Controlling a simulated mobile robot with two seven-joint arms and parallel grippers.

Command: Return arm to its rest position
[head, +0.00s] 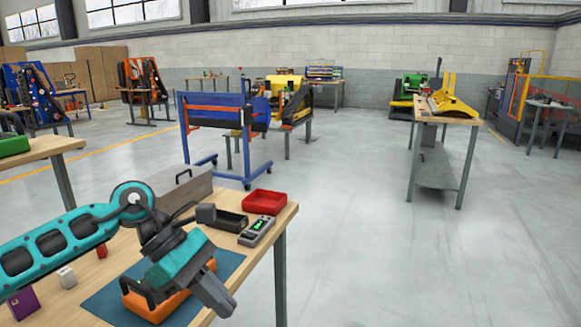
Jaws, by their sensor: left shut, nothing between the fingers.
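My left arm, teal and black, comes in from the left over the wooden workbench (283,222). Its gripper (218,300) points down and to the right near the bench's front right corner, shut and empty. In the picture it partly covers an orange item (150,309) with a dark handle, which lies on a blue mat (101,303). I cannot tell how high the gripper is above the item. My right gripper is not in view.
Near the bench's far right edge are a red tray (265,202), a grey handheld device (257,232) and a black open box (233,222). A grey case (178,190) stands behind my wrist. A purple box (22,303) and white block (66,277) lie left. Open floor (400,260) spreads right.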

